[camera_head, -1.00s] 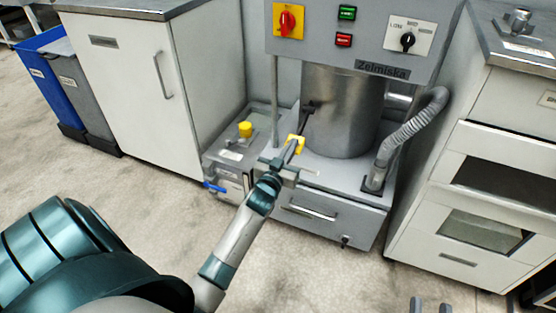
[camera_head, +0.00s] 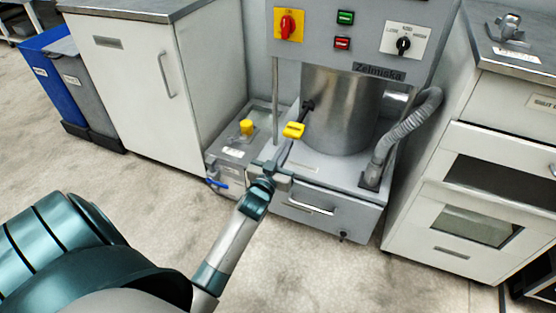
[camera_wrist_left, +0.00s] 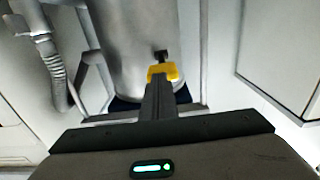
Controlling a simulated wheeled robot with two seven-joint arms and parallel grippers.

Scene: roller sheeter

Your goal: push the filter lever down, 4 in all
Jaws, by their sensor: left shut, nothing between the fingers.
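The filter lever is a dark rod with a yellow grip (camera_head: 293,130), standing out from the front of the steel cylinder (camera_head: 343,110). In the left wrist view the yellow grip (camera_wrist_left: 170,70) shows just beyond my fingertips, partly covered by them. My left gripper (camera_head: 285,153) is shut and empty, just below the yellow grip in the head view. Its closed fingers (camera_wrist_left: 158,82) point at the cylinder in the left wrist view. I cannot tell whether they touch the grip. My right gripper is out of view.
A low box with a yellow knob (camera_head: 247,127) and a blue handle (camera_head: 217,183) stands left of the lever. A grey corrugated hose (camera_head: 409,125) runs on the right. A control panel (camera_head: 360,35) overhangs above. The floor in front is clear.

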